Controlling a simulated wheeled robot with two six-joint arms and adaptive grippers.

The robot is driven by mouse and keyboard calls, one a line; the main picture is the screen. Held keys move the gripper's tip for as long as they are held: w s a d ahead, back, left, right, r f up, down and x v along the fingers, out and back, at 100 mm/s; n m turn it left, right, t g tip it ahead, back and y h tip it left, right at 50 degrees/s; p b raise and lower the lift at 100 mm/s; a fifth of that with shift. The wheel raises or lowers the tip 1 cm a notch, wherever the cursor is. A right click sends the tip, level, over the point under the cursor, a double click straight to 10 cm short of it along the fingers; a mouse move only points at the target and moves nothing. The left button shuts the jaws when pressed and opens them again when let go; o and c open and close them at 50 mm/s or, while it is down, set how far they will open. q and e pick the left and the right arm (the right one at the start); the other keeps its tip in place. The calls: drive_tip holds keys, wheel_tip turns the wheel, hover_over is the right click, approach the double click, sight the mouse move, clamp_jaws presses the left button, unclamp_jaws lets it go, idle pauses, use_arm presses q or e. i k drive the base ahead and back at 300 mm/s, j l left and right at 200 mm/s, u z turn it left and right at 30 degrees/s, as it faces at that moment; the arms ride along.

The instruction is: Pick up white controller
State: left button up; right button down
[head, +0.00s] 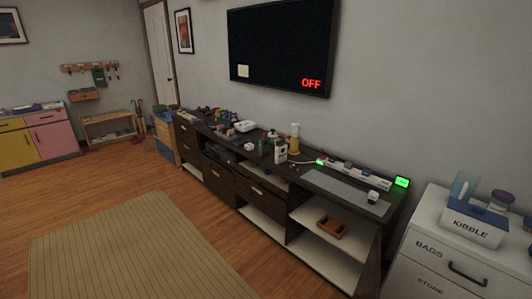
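I cannot make out a white controller with certainty. A white, rounded item (245,126) lies among the clutter on the long dark cabinet (395,213); it is too small to identify. A small white item with a dark part (373,197) sits near the cabinet's right end, by a grey mat (345,190); it is also unclear. Neither of my grippers is in view.
The cabinet top holds several small items, a yellow bottle (294,138) and a green-lit display (401,182). A white drawer unit (428,245) with a KIBBLE box (472,226) stands at right. A striped rug (130,250) lies on the clear wooden floor.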

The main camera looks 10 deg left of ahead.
sight(281, 151)
drive_tip(key=i+j+z, duration=0.1)
drive_tip(key=i+j, duration=0.2)
drive_tip(key=i+j+z, duration=0.1)
drive_tip(key=i+j, duration=0.15)
drive_tip(key=j, duration=0.25)
drive_tip(key=i+j, duration=0.25)
drive_tip(key=j, duration=0.15)
drive_tip(key=i+j+z, duration=0.15)
drive_tip(key=j, duration=0.3)
drive_tip(key=i+z, duration=0.3)
drive_tip(key=i, duration=1.25)
drive_tip(key=i+l, duration=0.2)
drive_tip(key=i, duration=0.1)
